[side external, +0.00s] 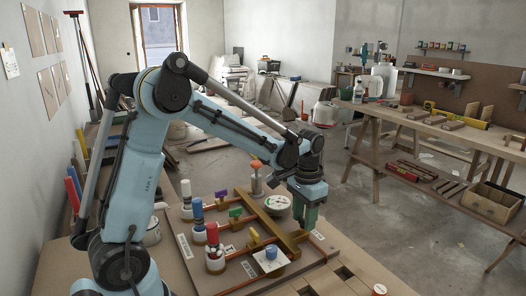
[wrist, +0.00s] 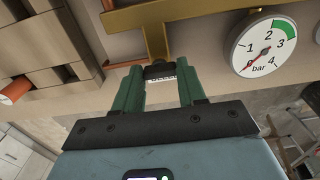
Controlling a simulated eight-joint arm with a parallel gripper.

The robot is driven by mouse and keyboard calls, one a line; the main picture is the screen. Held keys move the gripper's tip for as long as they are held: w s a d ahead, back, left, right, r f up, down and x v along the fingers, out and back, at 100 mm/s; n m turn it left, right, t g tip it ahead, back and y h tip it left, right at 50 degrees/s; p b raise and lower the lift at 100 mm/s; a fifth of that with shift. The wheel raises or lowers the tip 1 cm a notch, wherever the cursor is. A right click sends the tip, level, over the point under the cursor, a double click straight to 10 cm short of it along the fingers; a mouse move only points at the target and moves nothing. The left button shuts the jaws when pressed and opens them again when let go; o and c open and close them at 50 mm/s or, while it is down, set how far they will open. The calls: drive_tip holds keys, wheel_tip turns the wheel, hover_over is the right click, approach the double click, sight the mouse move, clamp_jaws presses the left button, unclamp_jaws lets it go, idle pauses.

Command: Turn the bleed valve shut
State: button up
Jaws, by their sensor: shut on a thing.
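My gripper (side external: 308,216) is at the right end of the piping board, with its green fingers pointing down. In the wrist view my gripper (wrist: 160,75) is shut on a small black part (wrist: 160,72) with white markings, which I take to be the bleed valve's knob. The fingers hide its sides, and in the side view they hide it wholly. It sits at the end of a short branch of the brass manifold (wrist: 155,38). The manifold (side external: 268,221) also shows in the side view. A round pressure gauge (side external: 277,205) is beside my gripper; in the wrist view its red needle (wrist: 259,60) points near 0.
Blue (side external: 197,206), white (side external: 198,225) and red (side external: 212,234) capped posts stand on the board's left. Purple, green and yellow levers sit on the copper pipes. An orange-topped post (side external: 256,180) stands behind.

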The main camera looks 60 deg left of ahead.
idle(0.4)
drive_tip(key=o, duration=1.1)
drive_tip(key=shift+c, duration=0.2)
wheel_tip(320, 180, up, 12)
drive_tip(key=shift+r, duration=0.1)
drive_tip(key=s+d+f+t, duration=0.2)
drive_tip(key=s+d+t, duration=0.1)
drive_tip(key=s, duration=0.2)
drive_tip(key=s+d+f+t, duration=0.2)
drive_tip(key=s+d+t, duration=0.1)
drive_tip(key=s, duration=0.3)
drive_tip(key=shift+s+d+f+t, duration=0.3)
drive_tip(key=shift+f+t, duration=0.1)
drive_tip(key=shift+t, duration=0.2)
